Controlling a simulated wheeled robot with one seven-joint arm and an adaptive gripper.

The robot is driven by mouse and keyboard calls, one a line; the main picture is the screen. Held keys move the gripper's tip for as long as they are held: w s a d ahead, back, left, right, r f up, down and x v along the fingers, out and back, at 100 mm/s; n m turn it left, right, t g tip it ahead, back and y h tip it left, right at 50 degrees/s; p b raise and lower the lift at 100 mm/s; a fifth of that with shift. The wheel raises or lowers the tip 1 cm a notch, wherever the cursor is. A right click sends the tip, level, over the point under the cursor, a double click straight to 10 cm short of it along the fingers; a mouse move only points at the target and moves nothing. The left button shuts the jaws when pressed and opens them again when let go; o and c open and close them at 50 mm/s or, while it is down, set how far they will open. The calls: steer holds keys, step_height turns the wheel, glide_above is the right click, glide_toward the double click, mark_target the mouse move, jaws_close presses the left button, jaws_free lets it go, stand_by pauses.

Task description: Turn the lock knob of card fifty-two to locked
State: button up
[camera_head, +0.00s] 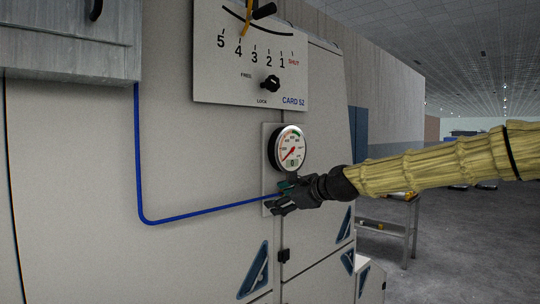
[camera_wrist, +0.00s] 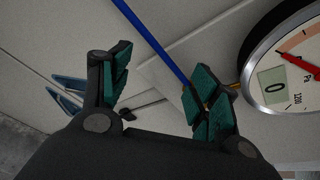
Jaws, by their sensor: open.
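The white CARD 52 panel (camera_head: 205,82) is on the machine front in the head view. Its small black lock knob (camera_head: 271,84) sits between the words FREE and LOCK. Which word the knob points to is too small to tell. My gripper (camera_head: 277,200) is below the panel, just under the round gauge and well below the knob. In the wrist view the two green-padded fingers (camera_wrist: 160,95) are apart with nothing held between them. The knob is not in the wrist view.
A pressure gauge (camera_head: 290,148) stands out from the machine right above my gripper; it also shows in the wrist view (camera_wrist: 290,75). A blue pipe (camera_head: 140,170) runs to the gauge plate. A grey table (camera_head: 385,228) stands right.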

mark_target(276, 84)
steer(key=s+d+r+m+t+y, duration=0.1)
steer(key=s+d+r+m+y, duration=0.15)
steer(key=r, duration=1.35)
steer(key=s+d+r+m+t+y, duration=0.1)
steer(key=s+d+r, duration=0.15)
steer(key=r, duration=1.35)
steer(key=p+x, duration=0.1)
steer(key=x, duration=0.2)
steer(key=p+x, duration=0.2)
steer(key=x, duration=0.2)
steer(key=p+x, duration=0.2)
steer(key=x, duration=0.1)
steer(key=shift+a+r, duration=0.25)
steer(key=shift+a, duration=0.15)
steer(key=shift+s, duration=0.1)
steer(key=c, duration=1.1)
